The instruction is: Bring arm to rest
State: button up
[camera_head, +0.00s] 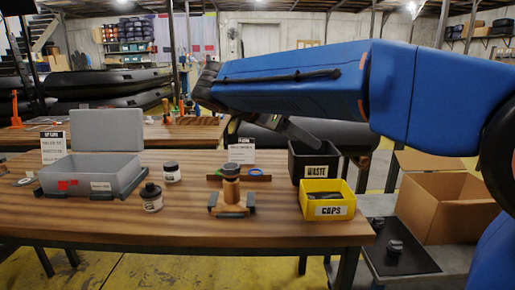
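My blue arm (290,85) reaches in from the right side of the head view, raised above the workbench (270,232). My gripper (268,124) shows only in part as dark pieces under the far end of the arm. It is above the back of the bench, clear of the things in front. The arm hides much of it, so I cannot tell whether it is open or shut, and I see nothing held in it.
On the bench are an open grey case (92,172), two small jars (151,197), a wooden stand with a jar (231,190), a black WASTE bin (313,160) and a yellow CAPS bin (327,200). A cardboard box (440,205) stands right. The front bench strip is clear.

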jog(key=s+d+f+n+g+y, duration=0.1)
jog(key=s+d+f+n+y, duration=0.2)
jog(key=s+d+f, duration=0.4)
jog(key=s+d+f+n+g+y, duration=0.1)
jog(key=s+d+f+n+y, duration=0.2)
jog(key=d, duration=0.6)
jog(key=s+d+f+n+t+y, duration=0.2)
jog(key=s+f+n+y, duration=0.2)
jog(key=s+f, duration=1.2)
jog(key=shift+s+f+n+y, duration=0.35)
jog(key=shift+f+n, duration=0.2)
jog(key=shift+n, duration=0.55)
